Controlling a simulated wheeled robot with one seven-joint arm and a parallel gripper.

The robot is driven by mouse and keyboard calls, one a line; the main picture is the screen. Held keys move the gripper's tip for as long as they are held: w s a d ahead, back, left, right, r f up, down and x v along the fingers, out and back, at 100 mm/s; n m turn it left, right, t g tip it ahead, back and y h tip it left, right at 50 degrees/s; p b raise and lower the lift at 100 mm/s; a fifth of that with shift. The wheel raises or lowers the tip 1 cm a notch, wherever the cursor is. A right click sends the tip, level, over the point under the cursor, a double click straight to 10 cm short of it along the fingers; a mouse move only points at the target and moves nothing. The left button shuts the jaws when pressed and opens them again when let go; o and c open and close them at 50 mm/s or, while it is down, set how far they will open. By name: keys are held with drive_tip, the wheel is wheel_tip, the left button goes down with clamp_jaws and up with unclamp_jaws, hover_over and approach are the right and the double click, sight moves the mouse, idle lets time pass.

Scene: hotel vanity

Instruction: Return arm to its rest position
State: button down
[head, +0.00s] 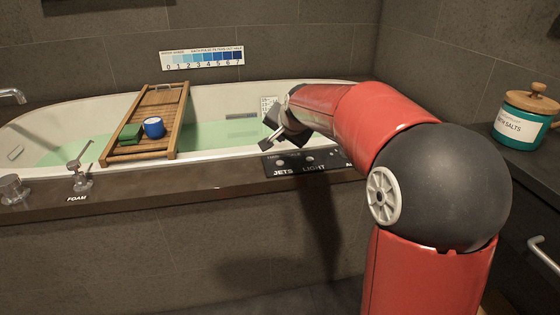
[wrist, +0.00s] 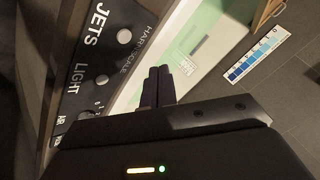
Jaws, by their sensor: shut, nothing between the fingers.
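My gripper (head: 270,132) is at the end of my red and black arm, which reaches from the right over the front edge of the bathtub (head: 330,92). In the wrist view, the two dark fingers (wrist: 158,88) are together with nothing between them. They are above the tub's front rim, near the control panel (head: 290,162) marked JETS and LIGHT. The panel also shows at the left of the wrist view (wrist: 88,70). I cannot tell that the fingers touch anything.
A wooden tray (head: 167,97) spans the tub, bearing a blue cup (head: 153,127) and a green block (head: 130,134). A FOAM lever (head: 80,178) and a knob (head: 12,188) stand on the ledge at left. A teal bath salts jar (head: 521,122) stands on the right counter.

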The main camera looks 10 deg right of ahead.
idle(0.3)
drive_tip(key=s+n+g+h+p, duration=0.1)
drive_tip(key=s+n+g+p, duration=0.2)
drive_tip(key=s, duration=3.3)
drive_tip(key=n+p, duration=0.3)
drive_tip(key=n, duration=0.1)
drive_tip(key=shift+s+r+n+g+p, duration=0.3)
drive_tip(key=shift+s+r+n+p, duration=0.05)
drive_tip(key=shift+r+n, duration=0.05)
